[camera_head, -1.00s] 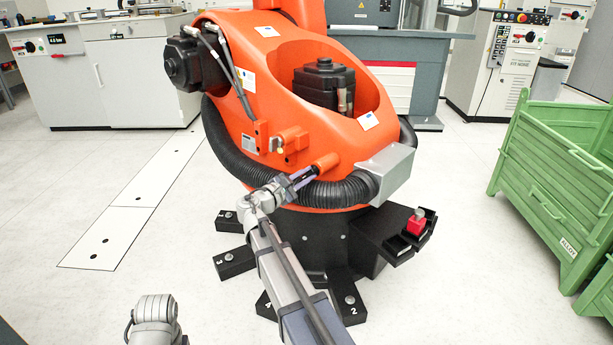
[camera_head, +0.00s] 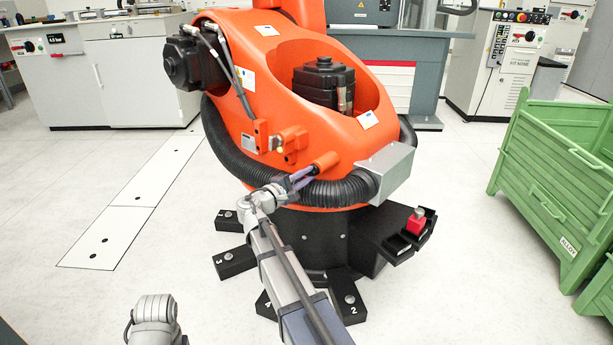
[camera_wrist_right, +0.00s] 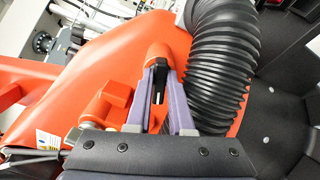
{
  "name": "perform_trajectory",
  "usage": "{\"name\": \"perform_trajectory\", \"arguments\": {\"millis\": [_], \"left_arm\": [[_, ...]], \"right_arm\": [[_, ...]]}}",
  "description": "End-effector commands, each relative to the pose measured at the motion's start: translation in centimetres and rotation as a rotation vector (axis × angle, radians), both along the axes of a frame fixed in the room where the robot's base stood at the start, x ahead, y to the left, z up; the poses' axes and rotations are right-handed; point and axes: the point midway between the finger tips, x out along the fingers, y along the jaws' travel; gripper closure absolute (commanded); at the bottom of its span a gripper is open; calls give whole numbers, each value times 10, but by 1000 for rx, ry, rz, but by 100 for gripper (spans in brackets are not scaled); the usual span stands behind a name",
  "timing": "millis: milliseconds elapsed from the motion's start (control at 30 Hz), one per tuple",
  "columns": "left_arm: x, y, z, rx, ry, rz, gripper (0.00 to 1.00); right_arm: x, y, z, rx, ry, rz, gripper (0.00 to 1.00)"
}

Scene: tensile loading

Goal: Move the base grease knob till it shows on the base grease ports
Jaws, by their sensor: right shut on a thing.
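My right gripper (camera_head: 303,178) reaches up to the lower front of the large orange robot body (camera_head: 270,110). In the right wrist view its two purple-grey fingers (camera_wrist_right: 160,80) are shut on a small black knob (camera_wrist_right: 158,98) with a pale line on it. The knob sits just in front of an orange cylindrical boss (camera_wrist_right: 170,50), which also shows in the head view (camera_head: 327,161). The fingers hide most of the knob, and I cannot read any port marking. My left gripper is out of view; only part of my left arm shows at the bottom left.
A thick black ribbed hose (camera_head: 345,192) runs close beside the boss and my right gripper (camera_wrist_right: 222,60). Orange fittings (camera_head: 291,141) stand to its upper left. A grey box (camera_head: 388,170), black trays with a red piece (camera_head: 416,222) and a green crate (camera_head: 560,180) are on the right.

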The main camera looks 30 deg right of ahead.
Motion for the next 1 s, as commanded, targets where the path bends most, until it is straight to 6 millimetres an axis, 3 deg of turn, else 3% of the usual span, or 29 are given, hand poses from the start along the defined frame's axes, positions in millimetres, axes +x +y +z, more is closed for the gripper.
{"name": "perform_trajectory", "arguments": {"millis": [600, 1000], "left_arm": [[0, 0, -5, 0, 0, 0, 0], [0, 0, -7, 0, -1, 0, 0]], "right_arm": [[-1, 0, -6, 179, -530, 0, 100], [0, 1, -8, 250, -738, 0, 100]]}}
